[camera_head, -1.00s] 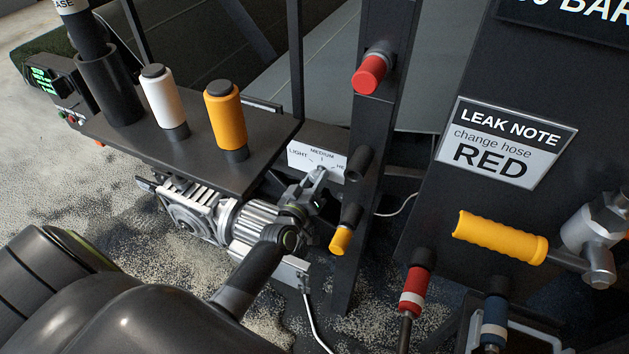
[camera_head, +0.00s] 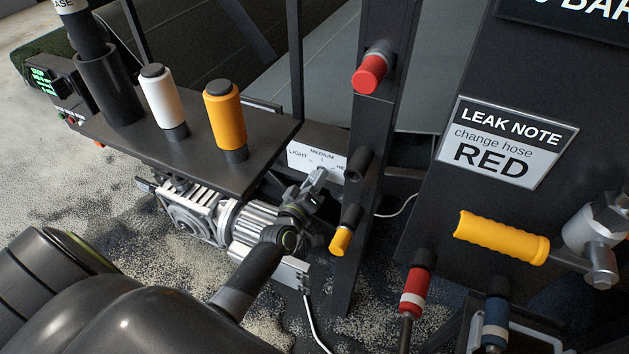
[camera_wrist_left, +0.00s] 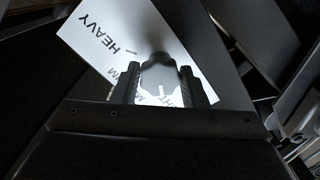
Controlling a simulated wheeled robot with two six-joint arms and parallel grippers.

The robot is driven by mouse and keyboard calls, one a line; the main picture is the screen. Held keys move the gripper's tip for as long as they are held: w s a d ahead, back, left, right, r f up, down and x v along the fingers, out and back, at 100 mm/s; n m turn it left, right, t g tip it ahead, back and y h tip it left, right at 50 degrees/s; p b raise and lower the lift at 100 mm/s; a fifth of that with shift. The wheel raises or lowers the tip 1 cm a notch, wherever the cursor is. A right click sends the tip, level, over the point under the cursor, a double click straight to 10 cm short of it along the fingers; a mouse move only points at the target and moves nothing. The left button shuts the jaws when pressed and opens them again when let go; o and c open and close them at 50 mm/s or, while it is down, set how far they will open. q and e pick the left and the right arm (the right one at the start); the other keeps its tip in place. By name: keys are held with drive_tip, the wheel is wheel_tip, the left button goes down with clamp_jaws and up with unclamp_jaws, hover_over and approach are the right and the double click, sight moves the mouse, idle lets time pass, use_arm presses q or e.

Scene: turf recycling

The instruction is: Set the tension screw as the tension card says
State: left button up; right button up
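The tension screw (camera_wrist_left: 158,74) is a dark knob in front of a white scale plate (camera_head: 304,158). The plate reads LIGHT, MEDIUM and HEAVY; HEAVY shows clearly in the left wrist view (camera_wrist_left: 98,38), with MEDIUM and LIGHT partly covered. My left gripper (camera_head: 314,181) reaches the plate from below. In the left wrist view its two fingers (camera_wrist_left: 160,88) flank the knob, which fills the gap, so it looks shut on it. The mark that the screw points to is hidden. No tension card is identifiable. My right gripper is not in view.
A dark shelf with a white spool (camera_head: 161,97) and an orange spool (camera_head: 226,115) overhangs left of the plate. A black post with red (camera_head: 370,73) and yellow (camera_head: 340,241) knobs stands close on the right. A leak note (camera_head: 506,142) hangs farther right.

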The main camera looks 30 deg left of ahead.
use_arm(q)
drive_tip(key=o, duration=0.4)
drive_tip(key=shift+c, duration=0.2)
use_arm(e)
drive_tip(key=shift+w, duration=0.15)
use_arm(q)
drive_tip(key=s+d+b, duration=0.1)
drive_tip(key=s+b, duration=0.6)
drive_tip(key=s, duration=1)
drive_tip(key=shift+s, duration=0.2)
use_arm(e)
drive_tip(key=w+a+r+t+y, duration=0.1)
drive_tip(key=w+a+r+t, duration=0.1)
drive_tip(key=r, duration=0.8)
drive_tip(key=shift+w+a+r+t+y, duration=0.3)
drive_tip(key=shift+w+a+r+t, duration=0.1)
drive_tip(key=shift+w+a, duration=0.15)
